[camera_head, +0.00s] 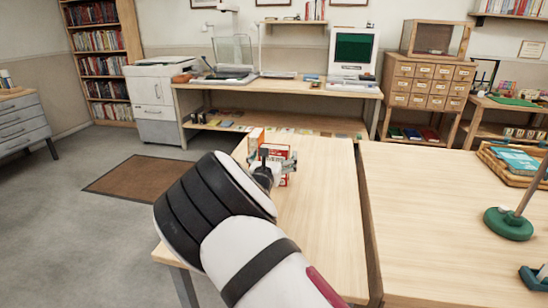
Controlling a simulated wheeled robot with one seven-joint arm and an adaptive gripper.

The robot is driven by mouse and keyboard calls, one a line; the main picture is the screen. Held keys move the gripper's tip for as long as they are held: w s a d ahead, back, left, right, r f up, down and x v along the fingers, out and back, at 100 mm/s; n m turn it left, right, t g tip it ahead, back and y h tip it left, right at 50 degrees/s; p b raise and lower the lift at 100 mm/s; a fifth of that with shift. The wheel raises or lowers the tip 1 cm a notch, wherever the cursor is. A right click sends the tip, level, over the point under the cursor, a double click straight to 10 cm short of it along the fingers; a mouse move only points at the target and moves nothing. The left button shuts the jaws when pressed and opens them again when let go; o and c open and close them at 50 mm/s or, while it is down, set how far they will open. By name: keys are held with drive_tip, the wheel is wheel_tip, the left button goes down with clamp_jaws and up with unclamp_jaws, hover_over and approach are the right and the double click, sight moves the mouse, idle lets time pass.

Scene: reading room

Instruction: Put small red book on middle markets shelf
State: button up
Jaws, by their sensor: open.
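My gripper (275,166) is open above the far end of the near left table, in front of a small red and white item (284,180). My gripper and wrist partly cover this item, and I cannot tell whether it is the small red book. An orange item (256,138) stands just behind to the left. The tall wooden bookcase (122,45) at the back left holds rows of books on several shelves. I cannot read any shelf label, so the middle markets shelf cannot be picked out.
Two light wooden tables, left (325,235) and right (455,230), stand side by side with a narrow gap. The right one carries a green lamp base (508,223) and a tray (490,157). A long desk (300,88) stands behind.

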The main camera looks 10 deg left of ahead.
drive_tip(key=s+p, duration=0.1)
drive_tip(key=s, duration=1.1)
drive_tip(key=shift+a+r+p, duration=0.15)
drive_tip(key=shift+a+p, duration=0.1)
drive_tip(key=shift+p, duration=0.15)
